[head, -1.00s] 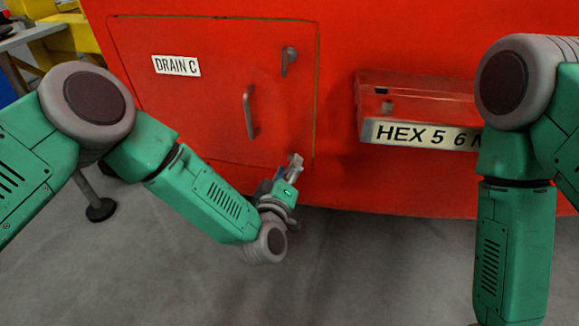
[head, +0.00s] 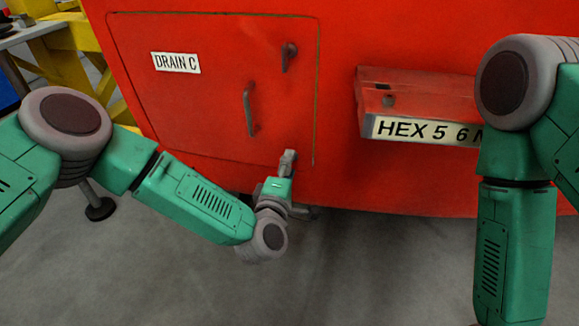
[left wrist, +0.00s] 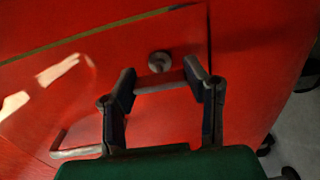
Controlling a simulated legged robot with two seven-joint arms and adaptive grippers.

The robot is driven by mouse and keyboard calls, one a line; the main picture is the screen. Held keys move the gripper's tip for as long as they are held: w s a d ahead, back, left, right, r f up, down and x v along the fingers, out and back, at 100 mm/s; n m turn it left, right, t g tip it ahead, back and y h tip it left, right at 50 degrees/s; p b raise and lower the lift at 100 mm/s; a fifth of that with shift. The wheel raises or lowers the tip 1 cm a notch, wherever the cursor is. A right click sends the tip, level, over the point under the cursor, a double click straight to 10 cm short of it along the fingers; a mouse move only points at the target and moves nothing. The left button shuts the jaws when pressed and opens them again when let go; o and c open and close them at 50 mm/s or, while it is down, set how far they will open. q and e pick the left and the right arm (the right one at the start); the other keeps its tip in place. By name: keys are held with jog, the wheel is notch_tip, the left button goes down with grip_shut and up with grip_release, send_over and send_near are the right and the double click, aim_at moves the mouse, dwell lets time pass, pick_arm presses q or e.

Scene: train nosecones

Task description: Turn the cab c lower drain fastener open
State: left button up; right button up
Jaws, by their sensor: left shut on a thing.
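The red drain door (head: 200,110) labelled DRAIN C is shut. Its lower fastener is at the door's lower right and is mostly hidden by my left gripper (head: 288,160) in the head view. In the left wrist view the fastener shows as a round grey pivot (left wrist: 158,60) with a bar (left wrist: 160,81) just below it. My left gripper (left wrist: 165,83) has a finger at each end of this bar and is shut on it. The upper fastener (head: 288,55) points roughly up and down. My right gripper is out of view.
A grey grab handle (head: 249,110) stands out from the door above my left gripper. A red box (head: 420,100) with a HEX 5 6 label juts out on the right. Yellow framework (head: 75,40) stands at the upper left. The grey floor (head: 330,270) in front is clear.

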pick_arm(q)
jog(key=shift+a+f, duration=0.2)
jog(key=shift+f, duration=0.05)
jog(key=o, duration=1.2)
jog(key=shift+c, duration=0.2)
jog(key=shift+r, duration=0.1)
jog(key=shift+s, duration=0.3)
jog(key=v, duration=1.1)
jog(key=shift+s, duration=0.15)
